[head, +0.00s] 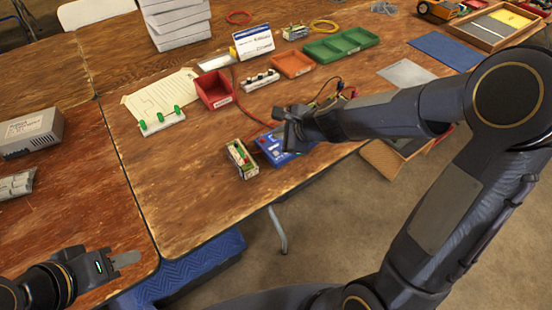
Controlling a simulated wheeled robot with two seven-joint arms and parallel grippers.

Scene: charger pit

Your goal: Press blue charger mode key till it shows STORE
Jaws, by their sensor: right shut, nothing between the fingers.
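The blue charger (272,153) lies near the front edge of the wooden table, partly covered by my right gripper (280,126). My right gripper is shut and empty, with its tip over the charger's upper part. I cannot tell whether it touches a key. The charger's display and mode key are hidden or too small to read. My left gripper (126,259) is at the bottom left, far from the charger; its finger gap does not show.
A small battery pack (242,159) stands just left of the charger, and red and black wires run behind it. A red bin (216,90), an orange tray (292,65) and a green tray (340,45) stand farther back.

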